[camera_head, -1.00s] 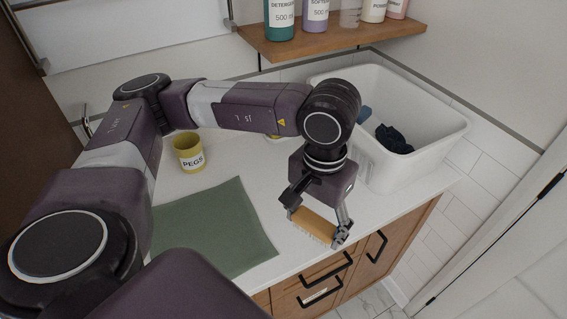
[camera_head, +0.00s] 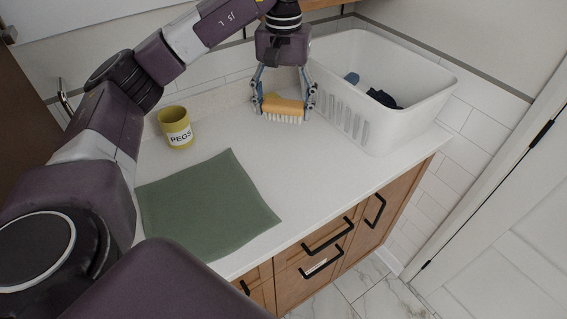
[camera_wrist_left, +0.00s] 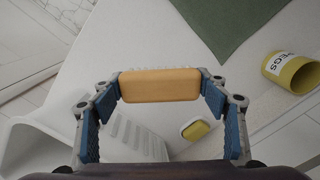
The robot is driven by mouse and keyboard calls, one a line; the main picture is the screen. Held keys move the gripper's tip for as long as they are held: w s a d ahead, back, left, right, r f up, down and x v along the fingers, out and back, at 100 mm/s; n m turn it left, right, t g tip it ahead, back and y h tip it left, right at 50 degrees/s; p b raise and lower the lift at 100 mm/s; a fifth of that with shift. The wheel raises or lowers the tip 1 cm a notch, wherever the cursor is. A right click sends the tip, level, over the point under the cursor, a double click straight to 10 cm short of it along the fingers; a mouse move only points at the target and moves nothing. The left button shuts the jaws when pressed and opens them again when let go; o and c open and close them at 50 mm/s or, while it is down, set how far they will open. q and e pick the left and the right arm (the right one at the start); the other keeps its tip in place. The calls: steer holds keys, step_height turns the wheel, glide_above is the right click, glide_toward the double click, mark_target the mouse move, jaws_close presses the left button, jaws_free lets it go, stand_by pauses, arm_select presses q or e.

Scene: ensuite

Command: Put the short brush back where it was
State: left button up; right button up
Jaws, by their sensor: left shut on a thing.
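The short brush (camera_head: 283,106) has a tan wooden back and pale bristles that point down. My left gripper (camera_head: 284,103) is shut on it, with one finger at each end of the wooden back. In the head view they are over the back part of the white counter, left of the white basket. I cannot tell whether the bristles touch the counter. In the left wrist view the brush back (camera_wrist_left: 160,85) spans the gap between the blue-padded fingers. My right gripper is not in view.
A yellow item (camera_wrist_left: 195,130) lies close by on the counter. A yellow PEGS cup (camera_head: 176,128) stands to the left. A green cloth (camera_head: 208,203) lies in front. The white basket (camera_head: 385,125) holds dark cloth. The counter (camera_head: 300,170) between cloth and basket is clear.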

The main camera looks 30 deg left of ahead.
arm_select(q)
steer(key=p, duration=0.2)
glide_above(284, 169)
step_height(284, 169, down, 13)
steer(key=shift+f, duration=0.1)
step_height(284, 169, down, 4)
steer(key=shift+f+p, duration=0.1)
steer(key=shift+p, duration=0.3)
steer(key=shift+f, duration=0.15)
steer(key=o, duration=1.1)
